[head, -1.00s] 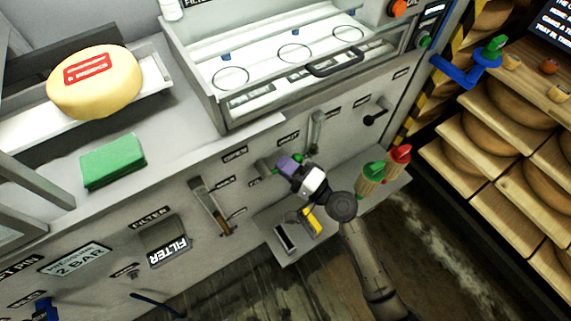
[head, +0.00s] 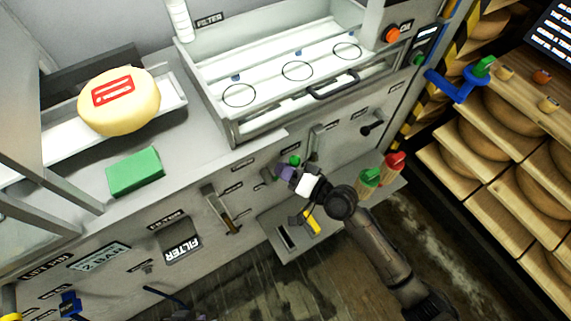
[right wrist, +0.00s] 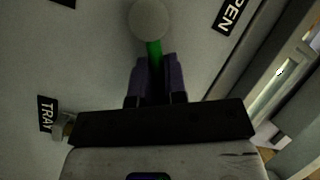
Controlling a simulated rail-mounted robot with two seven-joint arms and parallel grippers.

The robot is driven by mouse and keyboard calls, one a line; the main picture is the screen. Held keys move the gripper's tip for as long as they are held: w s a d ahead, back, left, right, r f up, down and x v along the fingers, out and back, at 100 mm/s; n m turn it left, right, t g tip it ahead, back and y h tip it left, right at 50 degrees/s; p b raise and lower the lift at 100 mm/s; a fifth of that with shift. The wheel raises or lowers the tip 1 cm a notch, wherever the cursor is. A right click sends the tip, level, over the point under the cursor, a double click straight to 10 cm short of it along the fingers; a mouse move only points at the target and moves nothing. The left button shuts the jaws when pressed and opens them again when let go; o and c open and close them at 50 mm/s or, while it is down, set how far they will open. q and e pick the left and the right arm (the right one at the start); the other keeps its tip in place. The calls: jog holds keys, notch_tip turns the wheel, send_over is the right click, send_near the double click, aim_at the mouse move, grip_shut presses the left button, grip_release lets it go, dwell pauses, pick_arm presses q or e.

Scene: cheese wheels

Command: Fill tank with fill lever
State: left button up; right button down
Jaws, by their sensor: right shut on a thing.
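My right gripper (head: 283,170) is at the front panel of the machine, its purple fingers shut on a green lever (head: 295,160). In the right wrist view the fingers (right wrist: 156,68) close around the green bar (right wrist: 154,52), which runs up to a round grey knob (right wrist: 150,19). A label reading OPEN (right wrist: 230,14) is to the right of it and one reading TRAY (right wrist: 46,114) to the left. No fill label is readable. A clear-fronted tank (head: 222,112) with three rings on its floor is above the panel; I cannot make out liquid. My left gripper is not in view.
A cheese wheel (head: 120,108) and a green block (head: 134,172) are on the left counter. A grey lever (head: 218,205) is left of my right gripper. Red- and green-topped bottles (head: 392,166) stand on the low ledge to its right. Shelves of cheese wheels (head: 505,160) fill the right side.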

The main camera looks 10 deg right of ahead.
jog(key=shift+a+r+n+h+p, duration=0.15)
jog(key=shift+r+n+h+p, duration=0.3)
jog(key=shift+p, duration=0.75)
jog(key=shift+a+r+n+h+p, duration=0.2)
jog(key=shift+r+n+p, duration=0.45)
jog(key=shift+p, duration=0.55)
jog(key=shift+n, duration=0.3)
jog(key=c, duration=1.3)
grip_release()
jog(key=shift+o, duration=0.6)
jog(key=shift+w+d+f, duration=0.1)
jog(key=shift+f, duration=0.05)
jog(key=shift+s+d+p, duration=0.15)
jog(key=shift+s+p, duration=0.15)
jog(key=shift+s, duration=0.1)
jog(key=p+v, duration=0.1)
jog(key=v, duration=1.2)
jog(key=shift+w+d+r+p, duration=0.2)
jog(key=shift+w+r+p, duration=0.1)
jog(key=shift+r, duration=0.1)
